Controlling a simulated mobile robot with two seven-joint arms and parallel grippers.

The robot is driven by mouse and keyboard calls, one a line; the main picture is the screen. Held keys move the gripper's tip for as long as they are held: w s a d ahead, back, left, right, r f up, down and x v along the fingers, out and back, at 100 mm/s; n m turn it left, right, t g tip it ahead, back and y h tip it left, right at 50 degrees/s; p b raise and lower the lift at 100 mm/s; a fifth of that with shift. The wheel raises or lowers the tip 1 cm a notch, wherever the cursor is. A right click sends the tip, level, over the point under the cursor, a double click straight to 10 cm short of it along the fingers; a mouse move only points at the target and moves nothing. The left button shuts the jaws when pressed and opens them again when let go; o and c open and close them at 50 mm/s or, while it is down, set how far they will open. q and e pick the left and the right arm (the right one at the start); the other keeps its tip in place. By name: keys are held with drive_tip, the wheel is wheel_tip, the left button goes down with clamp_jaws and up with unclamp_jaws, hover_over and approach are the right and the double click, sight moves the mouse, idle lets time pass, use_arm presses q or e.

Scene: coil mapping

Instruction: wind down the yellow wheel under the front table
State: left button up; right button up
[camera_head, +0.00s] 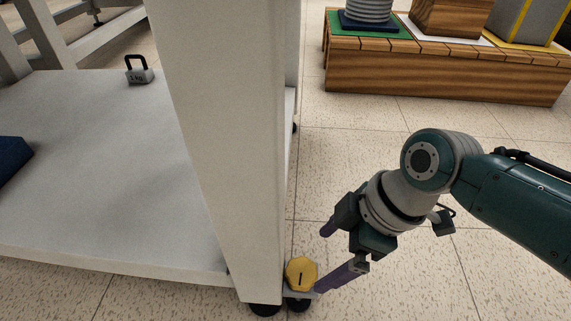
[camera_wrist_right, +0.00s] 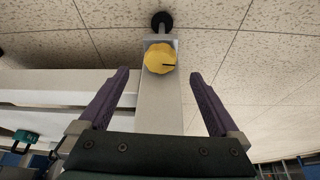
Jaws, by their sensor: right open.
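The yellow wheel (camera_head: 301,273) is a small knob with a dark line on its face, low at the foot of the white table leg (camera_head: 220,140). In the right wrist view the yellow wheel (camera_wrist_right: 161,58) lies ahead, in line with the gap between the fingers. My right gripper (camera_head: 325,258) is open and empty, with purple fingers spread. One finger is close to the wheel's right side in the head view; I cannot tell whether they touch. The right gripper's fingers show at both sides in the wrist view (camera_wrist_right: 160,95). My left gripper is not in view.
The table's lower shelf (camera_head: 110,190) holds a grey weight (camera_head: 139,73) and a dark blue object (camera_head: 12,158). A wooden platform (camera_head: 440,80) with coil and blocks stands at the back right. Tiled floor between is clear. Black feet (camera_head: 264,309) sit beneath the leg.

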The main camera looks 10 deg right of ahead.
sight(304, 273)
drive_tip(key=b+x, duration=0.4)
drive_tip(key=x, duration=0.2)
drive_tip(key=shift+a+f+b, duration=0.2)
drive_tip(key=shift+f+b, duration=0.05)
drive_tip(key=shift+b, duration=0.05)
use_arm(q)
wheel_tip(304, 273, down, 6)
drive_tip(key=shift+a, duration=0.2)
use_arm(e)
drive_tip(key=shift+c, duration=1.2)
drive_tip(key=c, duration=1.1)
drive_tip(key=shift+r+p, duration=0.15)
drive_tip(key=shift+p, duration=0.25)
drive_tip(key=m+p, duration=0.2)
drive_tip(key=shift+s+a+r+m+t+h+p, duration=0.1)
drive_tip(key=shift+s+r+m+t+h+p, duration=0.1)
drive_tip(key=shift+m+t+h+p, duration=0.15)
drive_tip(key=shift+f+m+t+p, duration=0.25)
drive_tip(key=shift+m+t+p, duration=0.2)
drive_tip(key=shift+m, duration=0.5)
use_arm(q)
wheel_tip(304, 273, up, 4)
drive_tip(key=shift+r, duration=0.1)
use_arm(e)
drive_tip(key=shift+f, duration=0.1)
